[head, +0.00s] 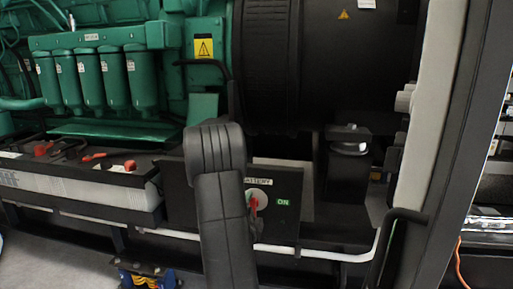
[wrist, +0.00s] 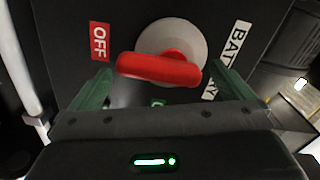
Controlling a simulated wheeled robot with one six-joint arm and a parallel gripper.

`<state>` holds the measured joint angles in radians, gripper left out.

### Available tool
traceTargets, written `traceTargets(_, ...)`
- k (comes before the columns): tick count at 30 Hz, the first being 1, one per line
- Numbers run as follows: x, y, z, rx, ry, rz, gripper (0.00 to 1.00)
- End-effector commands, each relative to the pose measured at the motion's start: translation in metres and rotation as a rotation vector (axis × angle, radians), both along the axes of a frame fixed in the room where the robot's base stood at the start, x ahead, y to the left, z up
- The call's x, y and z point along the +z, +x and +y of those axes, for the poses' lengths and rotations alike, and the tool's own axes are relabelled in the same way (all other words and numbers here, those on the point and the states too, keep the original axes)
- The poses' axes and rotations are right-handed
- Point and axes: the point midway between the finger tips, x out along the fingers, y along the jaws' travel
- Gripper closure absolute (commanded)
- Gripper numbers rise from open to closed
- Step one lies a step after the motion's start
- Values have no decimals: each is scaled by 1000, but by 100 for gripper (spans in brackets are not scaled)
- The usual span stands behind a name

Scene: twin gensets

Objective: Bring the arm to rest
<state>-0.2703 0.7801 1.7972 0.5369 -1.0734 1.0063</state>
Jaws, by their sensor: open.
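The battery switch has a red handle (head: 254,204) on a round pale plate (head: 259,197), set in a dark panel. A green ON label (head: 283,202) is to its right in the head view. In the wrist view the red handle (wrist: 160,69) lies nearly level across the plate (wrist: 172,38). A red OFF label (wrist: 100,41) is at its left and a BATTERY label (wrist: 228,60) at its right. My gripper (wrist: 160,83) is open, its green fingers apart on either side of the handle. I cannot tell whether they touch it. My arm hides the gripper in the head view.
A green engine with several canisters (head: 91,80) stands behind, left of a black generator housing (head: 325,65). A battery (head: 85,190) is at the left. A white pipe (head: 330,255) runs low in front, and a dark frame post (head: 460,130) stands at the right.

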Motion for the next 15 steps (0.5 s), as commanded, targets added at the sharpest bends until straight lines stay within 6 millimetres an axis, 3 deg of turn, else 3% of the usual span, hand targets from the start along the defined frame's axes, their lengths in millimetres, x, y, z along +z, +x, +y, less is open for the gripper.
traceTargets(15, 6, -1, -3, 0, -221, 47, 0)
